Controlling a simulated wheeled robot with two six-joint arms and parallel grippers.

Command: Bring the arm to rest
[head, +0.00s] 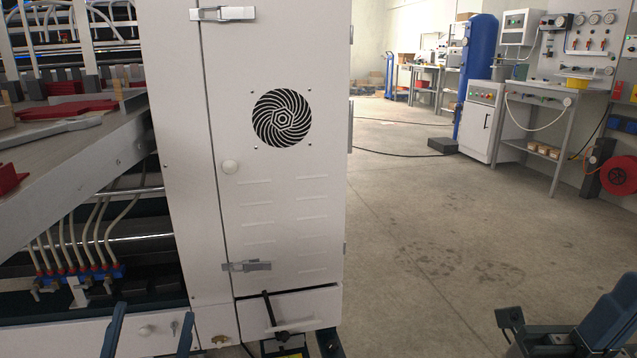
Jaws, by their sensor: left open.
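My left gripper (153,311) shows at the bottom left of the head view, with its two blue fingers pointing up and spread apart. It is open, and nothing shows between the fingers. It is in front of the lower drawer panel of the white machine. The rest of the left arm is cut off by the frame's lower edge.
A white machine cabinet (285,190) with a round vent fills the left-centre. A sloping grey table (75,145) with red parts juts out at left. A black lever (269,308) stands low by the cabinet. Open concrete floor (450,230) lies right, with workbenches and a blue cylinder (478,65) beyond.

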